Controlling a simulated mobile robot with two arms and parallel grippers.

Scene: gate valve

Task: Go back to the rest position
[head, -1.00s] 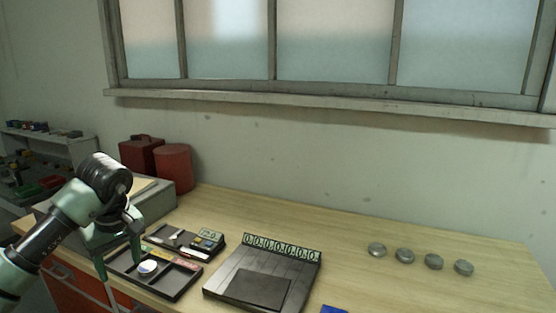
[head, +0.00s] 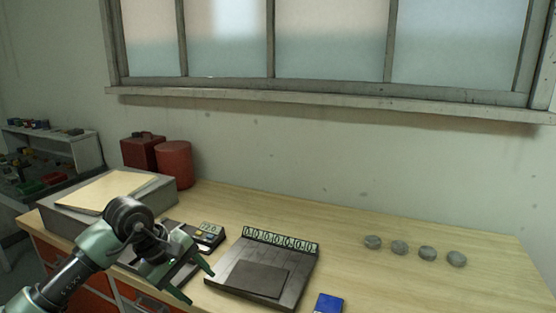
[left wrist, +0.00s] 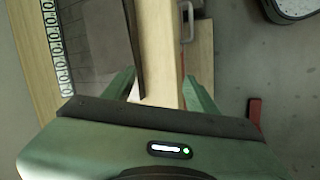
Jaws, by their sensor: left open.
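My left gripper (head: 198,284) is open and empty in the head view, at the front of the workbench, between the dark tray (head: 130,260) and the dark plate with a row of ring marks (head: 252,275). My left arm hides most of the tray and what lies in it. In the left wrist view the open fingers (left wrist: 165,88) point at the bench's front edge, with the dark plate (left wrist: 98,35) beyond to the left. My right gripper is not in view.
Several grey round pieces (head: 400,248) stand in a row at the right of the wooden bench (head: 340,225). A blue item (head: 329,303) lies at the front edge. A grey box (head: 95,200) and red containers (head: 174,163) stand at the left. The middle back is clear.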

